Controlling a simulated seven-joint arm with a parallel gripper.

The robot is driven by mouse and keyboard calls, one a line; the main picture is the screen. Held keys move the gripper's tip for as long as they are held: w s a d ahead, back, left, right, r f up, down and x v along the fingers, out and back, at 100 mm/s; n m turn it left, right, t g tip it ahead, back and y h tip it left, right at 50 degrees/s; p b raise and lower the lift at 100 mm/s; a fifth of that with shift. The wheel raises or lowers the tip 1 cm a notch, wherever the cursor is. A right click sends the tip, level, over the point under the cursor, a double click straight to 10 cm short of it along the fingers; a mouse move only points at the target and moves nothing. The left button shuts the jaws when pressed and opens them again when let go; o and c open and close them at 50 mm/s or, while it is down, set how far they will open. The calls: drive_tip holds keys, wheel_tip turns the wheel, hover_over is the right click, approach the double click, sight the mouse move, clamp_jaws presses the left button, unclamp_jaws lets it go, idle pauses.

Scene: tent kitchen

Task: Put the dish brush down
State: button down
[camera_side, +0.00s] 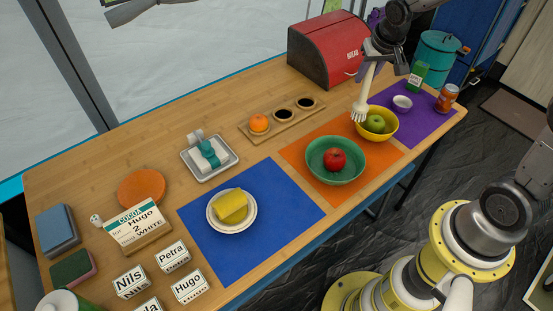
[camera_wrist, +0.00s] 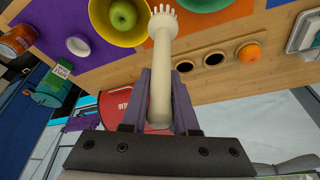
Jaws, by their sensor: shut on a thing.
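The cream dish brush (camera_side: 363,98) hangs bristle end down from my gripper (camera_side: 374,58) in the side view. In the wrist view, the two purple fingers of my gripper (camera_wrist: 160,112) are shut on the brush's handle, and the brush (camera_wrist: 161,60) points away from me with its bristle head at the top. The head shows at the left rim of the yellow bowl (camera_side: 388,134), which holds a green apple (camera_side: 375,124). I cannot tell whether the head touches the bowl or the table.
A green bowl (camera_side: 361,171) with a red apple stands on the orange mat (camera_side: 300,157). A wooden holder (camera_side: 270,132) with an orange and two dark holes lies left of the brush. A red bread box (camera_side: 325,45) stands behind. The wooden table (camera_side: 255,180) has bare room near the holder.

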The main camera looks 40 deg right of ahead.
drive_tip(key=s+a+r+n+y, duration=0.1)
drive_tip(key=s+a+n, duration=0.15)
drive_tip(key=a, duration=0.75)
drive_tip(key=s+a+r+n+y, duration=0.1)
drive_tip(key=s+a+n, duration=0.15)
drive_tip(key=a, duration=0.65)
drive_tip(key=w+a+f, duration=0.4)
drive_tip(key=w+f, duration=0.9)
drive_tip(key=w, duration=0.1)
drive_tip(key=shift+f+n+t, duration=0.25)
drive_tip(key=shift+n+t, duration=0.05)
drive_tip(key=shift+t, duration=0.1)
drive_tip(key=shift+w+f, duration=0.1)
drive_tip(key=shift+f, duration=0.1)
drive_tip(key=c, duration=0.7)
unclamp_jaws()
drive_tip(key=shift+r, duration=0.15)
